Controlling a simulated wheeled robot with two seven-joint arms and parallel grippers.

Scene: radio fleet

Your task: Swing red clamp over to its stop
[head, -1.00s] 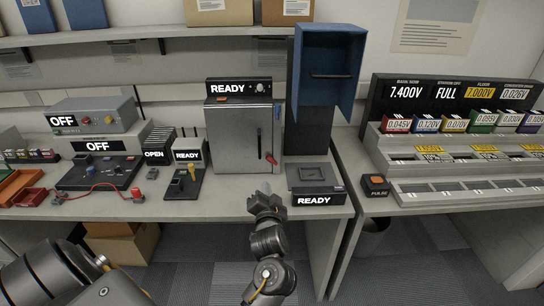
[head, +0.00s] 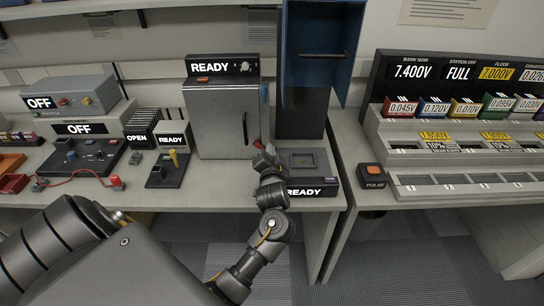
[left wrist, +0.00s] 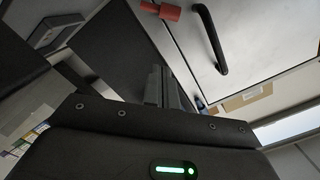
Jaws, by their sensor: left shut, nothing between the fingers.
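The red clamp (head: 257,144) sits at the lower right edge of the grey metal cabinet (head: 221,125), which has a dark vertical door handle (head: 245,128). My left gripper (head: 265,156) is shut and empty, just in front of and below the red clamp in the head view. It partly covers the clamp there, and I cannot tell whether they touch. In the left wrist view, the red clamp (left wrist: 160,10) shows at the top, apart from the shut fingers (left wrist: 164,88). A blue clamp (head: 264,92) is higher on the same cabinet edge. My right gripper is not in view.
A dark low station with a READY sign (head: 311,192) stands right of my gripper. A tall open blue box (head: 323,45) is behind it. A small board with a yellow knob (head: 173,158) lies left of the cabinet. The orange PULSE button (head: 374,171) is farther right.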

